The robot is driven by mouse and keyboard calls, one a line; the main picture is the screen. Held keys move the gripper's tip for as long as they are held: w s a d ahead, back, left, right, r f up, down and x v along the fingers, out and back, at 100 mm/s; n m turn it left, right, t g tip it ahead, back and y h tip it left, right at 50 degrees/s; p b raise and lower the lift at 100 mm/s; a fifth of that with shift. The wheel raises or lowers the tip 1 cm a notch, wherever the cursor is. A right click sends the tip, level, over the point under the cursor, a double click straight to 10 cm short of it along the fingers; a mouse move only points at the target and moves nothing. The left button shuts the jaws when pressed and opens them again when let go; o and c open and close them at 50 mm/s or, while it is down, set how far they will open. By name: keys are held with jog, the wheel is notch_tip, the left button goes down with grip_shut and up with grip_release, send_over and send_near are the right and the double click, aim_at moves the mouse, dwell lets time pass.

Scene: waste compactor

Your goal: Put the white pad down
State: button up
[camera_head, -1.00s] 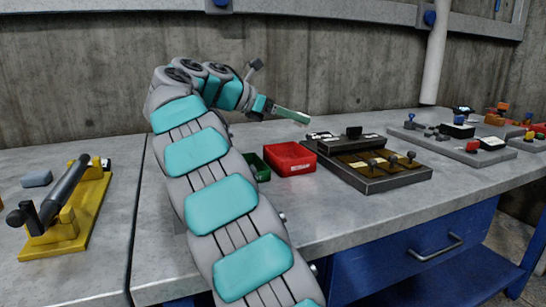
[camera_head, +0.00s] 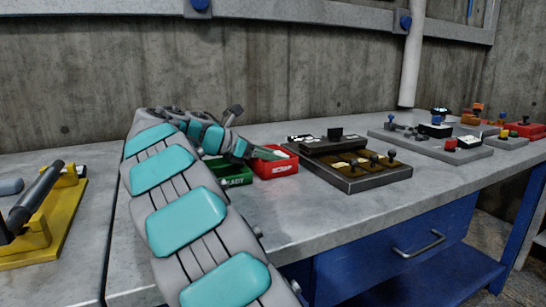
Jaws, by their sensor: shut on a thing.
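My gripper (camera_head: 246,150) is at the end of my arm, low over the trays in the middle of the bench. It is shut on a thin flat piece (camera_head: 268,154), which I take to be the white pad, though it looks pale grey-green here. The pad sticks out to the right, over or just behind the left part of the red tray (camera_head: 278,170). I cannot tell whether it touches the tray. The green tray (camera_head: 236,181), with partly visible lettering ending in "EADY", stands left of the red tray. My arm hides part of the green tray.
A dark control box (camera_head: 352,178) with several knobs stands right of the red tray. Grey panels (camera_head: 440,146) with small parts lie further right. A yellow fixture (camera_head: 38,225) with a dark bar is at the left. The bench front is clear.

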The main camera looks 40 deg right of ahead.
jog(key=o, duration=1.5)
jog(key=shift+w+a+r, duration=0.1)
jog(key=shift+a+r, duration=0.1)
jog(key=shift+a, duration=0.05)
jog(key=v, duration=1)
jog(key=shift+a+r+p, duration=0.1)
jog(key=shift+a+p, duration=0.1)
jog(key=shift+p, duration=0.2)
jog(key=shift+a+r, duration=0.2)
jog(key=shift+a, duration=0.3)
